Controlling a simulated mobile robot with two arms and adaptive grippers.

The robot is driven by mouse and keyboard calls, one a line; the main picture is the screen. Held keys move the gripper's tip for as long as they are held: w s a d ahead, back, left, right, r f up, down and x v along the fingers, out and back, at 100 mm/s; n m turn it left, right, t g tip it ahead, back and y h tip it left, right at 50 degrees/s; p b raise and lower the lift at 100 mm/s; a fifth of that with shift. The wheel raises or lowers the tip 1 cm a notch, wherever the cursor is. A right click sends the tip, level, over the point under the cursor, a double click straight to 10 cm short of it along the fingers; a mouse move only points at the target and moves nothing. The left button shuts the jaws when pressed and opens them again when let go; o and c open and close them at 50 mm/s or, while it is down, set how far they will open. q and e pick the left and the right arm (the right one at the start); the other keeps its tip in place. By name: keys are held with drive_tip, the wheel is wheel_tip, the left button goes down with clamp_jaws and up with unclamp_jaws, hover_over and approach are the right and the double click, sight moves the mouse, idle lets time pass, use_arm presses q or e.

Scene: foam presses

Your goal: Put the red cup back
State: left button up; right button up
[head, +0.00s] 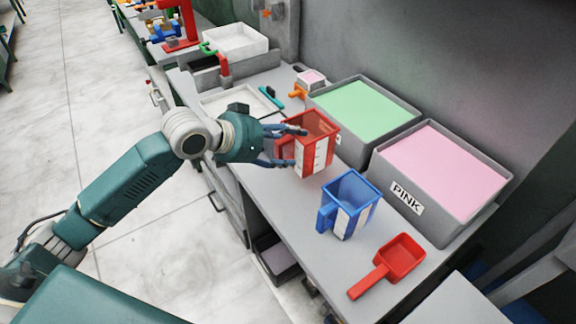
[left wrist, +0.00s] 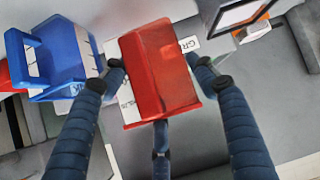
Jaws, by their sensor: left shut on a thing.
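The red cup (head: 318,142) is a square measuring cup with a white scale strip. It looks upright in the head view, at the middle of the grey counter. My left gripper (head: 291,147) is shut on it, with its blue fingers on the handle side. In the left wrist view the red cup (left wrist: 160,70) sits between the fingers, and a lower finger reaches its near edge. I cannot tell whether its base touches the counter. My right gripper is not in view.
A blue cup (head: 350,203) and a red scoop (head: 390,267) stand on the counter (head: 290,207) nearer me. A green-filled bin (head: 410,128) and a pink-filled bin (head: 466,217) line the wall. A white tray (head: 235,107) and an orange-handled scoop (head: 299,91) lie beyond.

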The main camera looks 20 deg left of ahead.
use_arm(q)
drive_tip(key=shift+w+f+p, duration=0.1)
drive_tip(key=shift+f+p, duration=0.25)
drive_tip(key=shift+f, duration=3.95)
drive_tip(key=shift+f, duration=0.15)
drive_tip(key=o, duration=1.3)
drive_tip(key=shift+o, duration=0.2)
